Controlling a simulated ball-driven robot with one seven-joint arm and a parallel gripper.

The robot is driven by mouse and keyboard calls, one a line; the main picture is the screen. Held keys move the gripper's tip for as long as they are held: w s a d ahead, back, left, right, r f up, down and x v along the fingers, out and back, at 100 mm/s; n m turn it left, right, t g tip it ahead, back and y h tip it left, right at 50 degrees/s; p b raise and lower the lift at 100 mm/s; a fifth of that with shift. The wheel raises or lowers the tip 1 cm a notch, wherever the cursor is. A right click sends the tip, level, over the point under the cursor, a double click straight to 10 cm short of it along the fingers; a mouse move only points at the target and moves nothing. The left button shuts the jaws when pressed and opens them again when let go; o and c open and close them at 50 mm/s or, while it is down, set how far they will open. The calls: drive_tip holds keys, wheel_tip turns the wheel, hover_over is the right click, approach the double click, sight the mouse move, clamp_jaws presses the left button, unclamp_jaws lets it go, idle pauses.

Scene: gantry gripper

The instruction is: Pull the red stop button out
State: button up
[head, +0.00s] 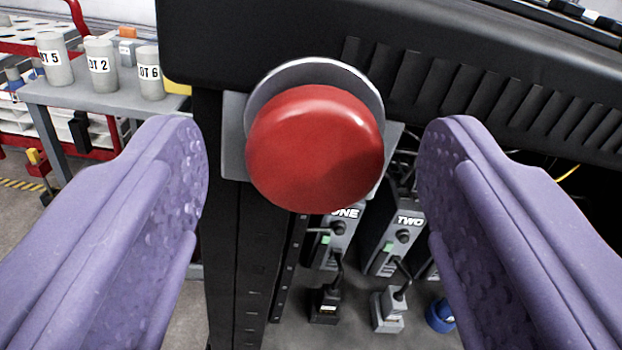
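The red stop button (314,148) is a large round knob in the upper middle of the head view. It sits in front of a silver ring on a grey plate (233,140), fixed to a black machine frame. My gripper (313,165) is open, with one purple padded finger on each side of the button. A clear gap shows between each finger and the button, and nothing is held. The button's stem is hidden behind its cap.
A black ribbed housing (470,90) spans the top right behind the button. Below are grey boxes marked ONE (338,238) and TWO (395,240), with plugs and cables. At left, a grey table (95,98) bears several labelled cylinders (101,66). A blue ring (440,315) lies low right.

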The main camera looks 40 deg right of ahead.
drive_tip(key=p+v, duration=0.2)
drive_tip(key=v, duration=0.5)
drive_tip(key=shift+s+a, duration=0.25)
drive_tip(key=shift+s, duration=0.05)
drive_tip(key=w+a+r+n+t+y, duration=0.15)
drive_tip(key=w+r+y, duration=0.3)
drive_tip(key=r, duration=0.75)
drive_tip(key=w+a+r+t+y, duration=0.15)
drive_tip(key=w+r+y, duration=0.35)
drive_tip(key=r, duration=0.6)
drive_tip(key=s+d+r+n+g+y, duration=0.1)
drive_tip(key=s+r+y, duration=0.15)
drive_tip(key=r, duration=0.45)
drive_tip(key=s+d+r+n+y, duration=0.1)
drive_tip(key=s+r+n, duration=0.1)
drive_tip(key=s+r, duration=0.35)
drive_tip(key=s+d+r+g+h, duration=0.1)
drive_tip(key=s+d+r, duration=0.5)
drive_tip(key=s+r, duration=0.6)
drive_tip(key=shift+h, duration=0.7)
